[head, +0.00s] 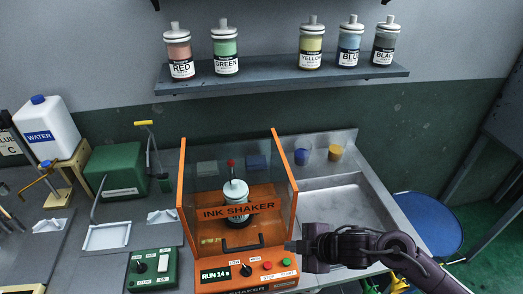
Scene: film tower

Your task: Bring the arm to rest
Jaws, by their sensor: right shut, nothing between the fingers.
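My right arm comes in from the lower right. Its gripper (294,246) is shut and empty, held in front of the right side of the orange ink shaker (240,278), close to its red and green buttons. The ink shaker has clear side panels and a front bar with its name. A white-capped ink bottle (236,190) stands inside it. Its display reads "RUN" with a number of seconds. Whether the gripper touches the shaker, I cannot tell. My left gripper does not show.
A wall shelf (290,76) holds red, green, yellow, blue and black ink bottles. A metal sink (350,208) lies right of the shaker. A green control box (152,270), a green case (115,168) and a white water jug (46,128) stand left. A blue round stool (428,222) is at right.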

